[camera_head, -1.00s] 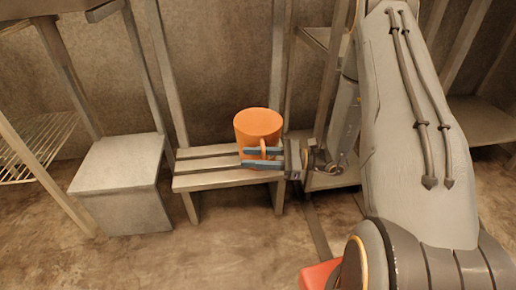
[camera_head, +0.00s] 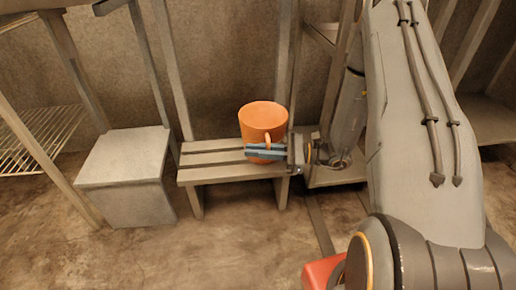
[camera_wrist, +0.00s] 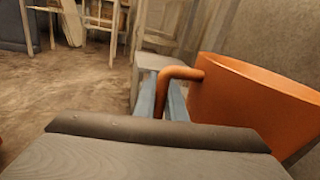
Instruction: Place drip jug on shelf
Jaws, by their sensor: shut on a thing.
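The drip jug (camera_head: 263,120) is orange, round and upright, with a handle on its near side. My gripper (camera_head: 264,151) is shut on the jug's handle, its blue-grey fingers reaching in from the right. In the wrist view the jug (camera_wrist: 250,100) fills the right side, and its handle passes between the fingers (camera_wrist: 168,100). The jug appears in front of or over the low slatted bench (camera_head: 215,175); whether it touches the slats cannot be told. The shelf meant is not clear from these views.
A grey block-like stool (camera_head: 125,165) stands left of the bench. A wire-rack shelf (camera_head: 40,140) is at the far left. A low shelf surface (camera_head: 490,122) shows at the right behind my arm. The floor in front is mostly clear.

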